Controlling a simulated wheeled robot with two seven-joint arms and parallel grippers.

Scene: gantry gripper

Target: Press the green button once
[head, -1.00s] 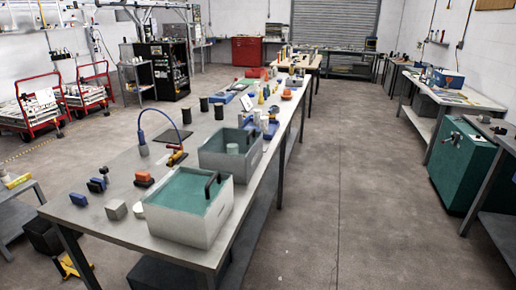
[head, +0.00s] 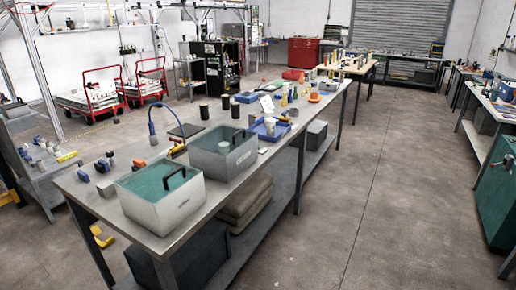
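I cannot make out a green button in the head view. A long grey workbench (head: 168,246) runs from the lower left toward the back. Two grey bins with teal insides and black handles, a near bin (head: 168,212) and a farther bin (head: 232,163), stand on its near part. Neither of my grippers is in the head view.
Two red carts (head: 90,100) stand at the back left. A green cabinet (head: 497,200) is at the right edge. A small grey side table (head: 45,178) stands at the left. The concrete floor (head: 345,210) right of the workbench is clear.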

